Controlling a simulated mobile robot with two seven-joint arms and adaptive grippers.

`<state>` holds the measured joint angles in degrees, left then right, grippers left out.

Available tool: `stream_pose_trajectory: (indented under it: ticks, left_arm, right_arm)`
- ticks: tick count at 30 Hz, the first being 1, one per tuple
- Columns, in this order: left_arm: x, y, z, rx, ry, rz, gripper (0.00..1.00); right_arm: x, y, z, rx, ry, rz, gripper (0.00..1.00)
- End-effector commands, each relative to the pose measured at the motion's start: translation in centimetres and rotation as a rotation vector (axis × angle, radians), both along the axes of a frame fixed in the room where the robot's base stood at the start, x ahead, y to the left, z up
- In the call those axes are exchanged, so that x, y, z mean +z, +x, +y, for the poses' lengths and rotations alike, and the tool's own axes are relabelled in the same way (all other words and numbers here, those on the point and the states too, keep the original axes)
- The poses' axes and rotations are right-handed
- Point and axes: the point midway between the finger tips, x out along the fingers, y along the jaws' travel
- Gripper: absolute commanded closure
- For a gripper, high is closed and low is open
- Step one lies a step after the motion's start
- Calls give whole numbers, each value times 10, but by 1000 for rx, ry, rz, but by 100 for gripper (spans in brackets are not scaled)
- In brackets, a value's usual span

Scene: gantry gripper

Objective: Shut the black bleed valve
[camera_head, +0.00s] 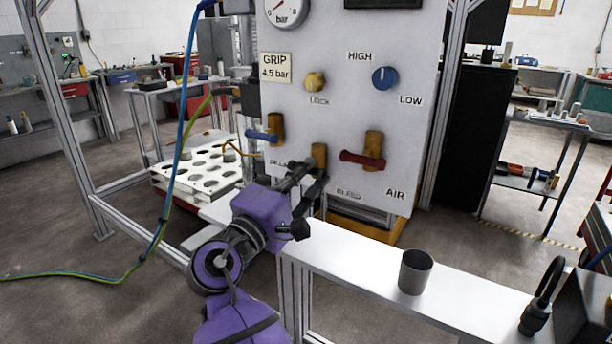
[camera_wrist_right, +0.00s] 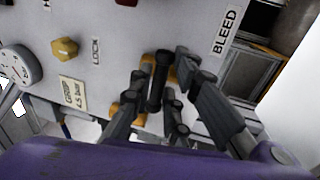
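The black bleed valve has a brass body (camera_head: 319,154) on the lower part of the white panel, mostly behind my right gripper in the head view. Its black handle (camera_wrist_right: 158,84) shows in the right wrist view. My right gripper (camera_head: 310,174) is at the valve, its purple arm coming from below. In the right wrist view the fingers of my right gripper (camera_wrist_right: 164,75) stand open on either side of the handle, with small gaps visible. The BLEED label (camera_head: 348,193) is just right of and below the valve. My left gripper is not in view.
A blue-handled valve (camera_head: 262,135) is close on the left and a red-handled valve (camera_head: 362,160) close on the right. A yellow knob (camera_head: 315,82) and a blue knob (camera_head: 384,78) sit above. A grey cup (camera_head: 415,272) stands on the light bench (camera_head: 350,256) in front.

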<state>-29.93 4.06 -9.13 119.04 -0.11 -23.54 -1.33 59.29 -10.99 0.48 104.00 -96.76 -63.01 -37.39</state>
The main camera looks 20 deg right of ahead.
Motion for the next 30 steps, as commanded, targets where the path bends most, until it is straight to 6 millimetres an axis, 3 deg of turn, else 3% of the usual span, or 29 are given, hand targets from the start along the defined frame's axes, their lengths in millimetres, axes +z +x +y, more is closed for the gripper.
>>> stream_pose_trajectory:
  ticks: [3, 14, 30]
  left_arm:
    - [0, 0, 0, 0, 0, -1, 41]
    - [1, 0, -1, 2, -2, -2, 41]
    - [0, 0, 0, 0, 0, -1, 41]
  right_arm:
    - [5, 0, 2, 6, -4, -8, 70]
    - [0, -2, 4, 2, 0, 0, 70]
    - [-19, -61, 81, 4, 0, -2, 70]
